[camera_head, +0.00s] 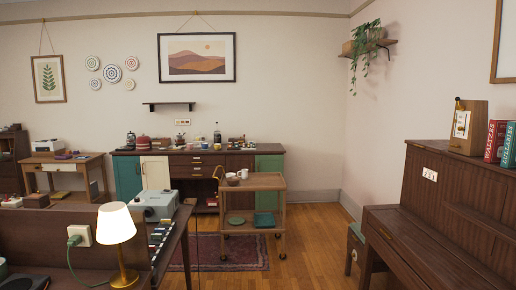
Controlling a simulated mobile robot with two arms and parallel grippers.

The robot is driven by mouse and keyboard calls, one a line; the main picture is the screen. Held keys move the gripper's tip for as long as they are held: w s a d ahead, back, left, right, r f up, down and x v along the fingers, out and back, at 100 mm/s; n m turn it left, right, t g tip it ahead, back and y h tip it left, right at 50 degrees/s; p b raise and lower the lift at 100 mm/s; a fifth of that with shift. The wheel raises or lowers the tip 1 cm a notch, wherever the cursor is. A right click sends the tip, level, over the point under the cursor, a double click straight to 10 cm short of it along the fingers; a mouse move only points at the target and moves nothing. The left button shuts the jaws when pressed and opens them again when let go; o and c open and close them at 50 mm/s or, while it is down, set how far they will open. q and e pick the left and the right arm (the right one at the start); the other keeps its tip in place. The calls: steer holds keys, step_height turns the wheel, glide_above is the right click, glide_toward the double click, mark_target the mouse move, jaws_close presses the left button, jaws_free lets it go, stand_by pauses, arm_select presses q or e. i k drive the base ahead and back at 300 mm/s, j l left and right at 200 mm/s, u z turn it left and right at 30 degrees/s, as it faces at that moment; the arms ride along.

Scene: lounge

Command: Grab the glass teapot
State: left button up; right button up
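No glass teapot can be made out clearly at this distance. Several small vessels stand on the long sideboard (165,152) against the back wall. Among them are a dark tall vessel (131,140) at its left, a small dark item (180,139) near the middle and a tall dark-topped vessel (217,133). I cannot tell whether one of these is the teapot. Small pale cups (232,180) stand on the top of the wooden cart (265,183). Neither of my grippers is in view.
A desk with a lit lamp (117,225) and a grey machine (155,204) takes up the left foreground. A brown piano (440,215) stands at the right. The cart stands in front of the sideboard's right part. Wooden floor (312,240) is open between cart and piano.

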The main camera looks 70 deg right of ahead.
mark_target(179, 140)
steer(key=z, duration=2.05)
